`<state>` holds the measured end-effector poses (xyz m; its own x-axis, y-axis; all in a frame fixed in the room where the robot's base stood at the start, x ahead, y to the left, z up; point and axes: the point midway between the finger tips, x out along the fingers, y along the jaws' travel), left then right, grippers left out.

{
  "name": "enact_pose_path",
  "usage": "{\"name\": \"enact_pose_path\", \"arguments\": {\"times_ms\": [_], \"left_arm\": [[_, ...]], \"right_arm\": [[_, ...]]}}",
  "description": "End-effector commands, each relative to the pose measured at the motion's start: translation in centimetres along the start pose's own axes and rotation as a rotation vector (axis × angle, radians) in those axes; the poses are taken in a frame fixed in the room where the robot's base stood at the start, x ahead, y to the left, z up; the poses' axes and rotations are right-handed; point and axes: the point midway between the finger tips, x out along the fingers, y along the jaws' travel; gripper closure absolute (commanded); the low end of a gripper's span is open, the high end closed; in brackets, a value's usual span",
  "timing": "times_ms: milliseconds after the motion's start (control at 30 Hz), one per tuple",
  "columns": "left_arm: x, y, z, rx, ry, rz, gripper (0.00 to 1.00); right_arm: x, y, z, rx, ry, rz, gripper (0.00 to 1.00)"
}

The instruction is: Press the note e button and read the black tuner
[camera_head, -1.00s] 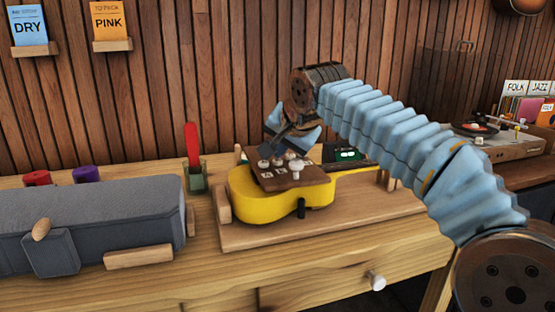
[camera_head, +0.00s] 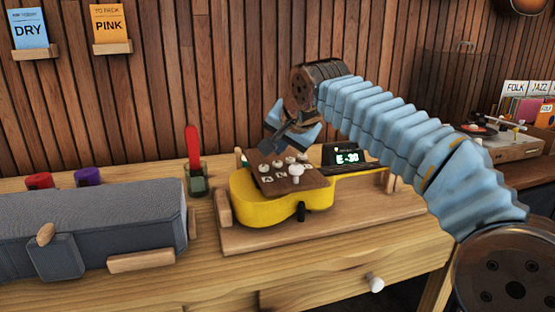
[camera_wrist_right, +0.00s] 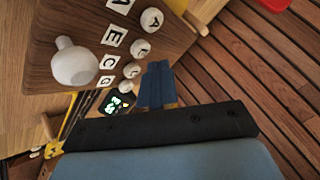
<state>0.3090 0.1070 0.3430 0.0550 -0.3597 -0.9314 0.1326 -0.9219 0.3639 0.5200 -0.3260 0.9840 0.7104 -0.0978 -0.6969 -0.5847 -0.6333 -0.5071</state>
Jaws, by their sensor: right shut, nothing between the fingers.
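The brown note box (camera_head: 312,181) lies over the yellow ukulele (camera_head: 250,204), with round white buttons and a larger white peg. In the right wrist view, its labels read A, E, C and G; the E button (camera_wrist_right: 140,48) sits beside its label. The black tuner (camera_head: 328,154) stands behind the box, its lit screen appearing to read "E -38", the last digit unsure. It also shows, partly, in the wrist view (camera_wrist_right: 118,103). My right gripper (camera_head: 267,146) is shut and empty, just above and behind the buttons, apart from them. My left gripper is out of view.
The ukulele rests on a wooden stand (camera_head: 395,208) on the workbench (camera_head: 205,265). A grey case (camera_head: 95,215) lies left, with a green cup (camera_head: 196,181) holding a red item behind it. A record player (camera_head: 510,145) stands at the right.

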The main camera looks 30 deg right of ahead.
Motion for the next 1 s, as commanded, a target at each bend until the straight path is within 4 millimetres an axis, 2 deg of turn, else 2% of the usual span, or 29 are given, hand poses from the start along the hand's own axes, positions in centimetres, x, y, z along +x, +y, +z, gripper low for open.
{"name": "enact_pose_path", "arguments": {"times_ms": [167, 433, 700, 1000], "left_arm": [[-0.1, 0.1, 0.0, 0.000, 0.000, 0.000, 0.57], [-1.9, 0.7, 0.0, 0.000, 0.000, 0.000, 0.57], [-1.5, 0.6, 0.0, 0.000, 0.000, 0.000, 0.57], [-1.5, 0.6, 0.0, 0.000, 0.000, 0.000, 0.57]], "right_arm": [[-0.1, -0.1, -0.1, 0.000, 0.000, -0.001, 1.00], [-2.1, -1.5, -1.5, 0.000, 0.000, -0.002, 1.00], [-3.3, -2.5, -2.4, -0.001, 0.000, -0.002, 1.00], [-3.5, -2.5, -2.5, 0.000, 0.000, 0.000, 1.00]]}}
